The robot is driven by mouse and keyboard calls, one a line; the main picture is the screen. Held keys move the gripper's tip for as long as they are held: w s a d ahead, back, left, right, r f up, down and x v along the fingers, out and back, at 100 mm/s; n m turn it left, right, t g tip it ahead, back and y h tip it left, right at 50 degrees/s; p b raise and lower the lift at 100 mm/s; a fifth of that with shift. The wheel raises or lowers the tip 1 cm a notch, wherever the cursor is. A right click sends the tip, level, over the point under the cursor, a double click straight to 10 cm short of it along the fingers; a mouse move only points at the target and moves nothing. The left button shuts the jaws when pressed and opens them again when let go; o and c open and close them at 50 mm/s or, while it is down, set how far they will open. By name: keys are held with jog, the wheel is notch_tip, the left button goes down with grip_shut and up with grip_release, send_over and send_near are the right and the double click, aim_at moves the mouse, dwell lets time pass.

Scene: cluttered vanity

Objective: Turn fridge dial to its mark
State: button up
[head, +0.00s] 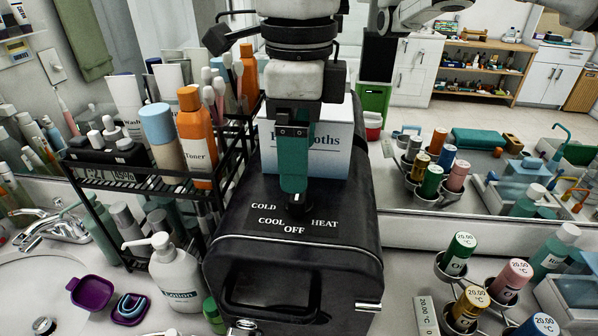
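The fridge (300,262) is a black box on the counter. Its top carries the words COLD, COOL, OFF and HEAT in white. The small dark dial (292,208) sits among these words, just above OFF, and is mostly hidden by my gripper. A small pale spot shows near it, but I cannot tell which word it points at. My gripper (295,188) comes down from above with a teal finger right over the dial. The fingers line up in this view, so I cannot see the gap between them or whether they hold the dial.
A white box (338,140) of cloths stands behind the dial, close to my gripper. A black wire rack (185,195) of bottles and brushes stands left. A white pump bottle (175,272) is at the fridge's left. Several colour-topped cylinders (465,303) stand in a holder at right.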

notch_tip(320, 180, up, 6)
jog(key=shift+f, duration=0.1)
dwell(0.4)
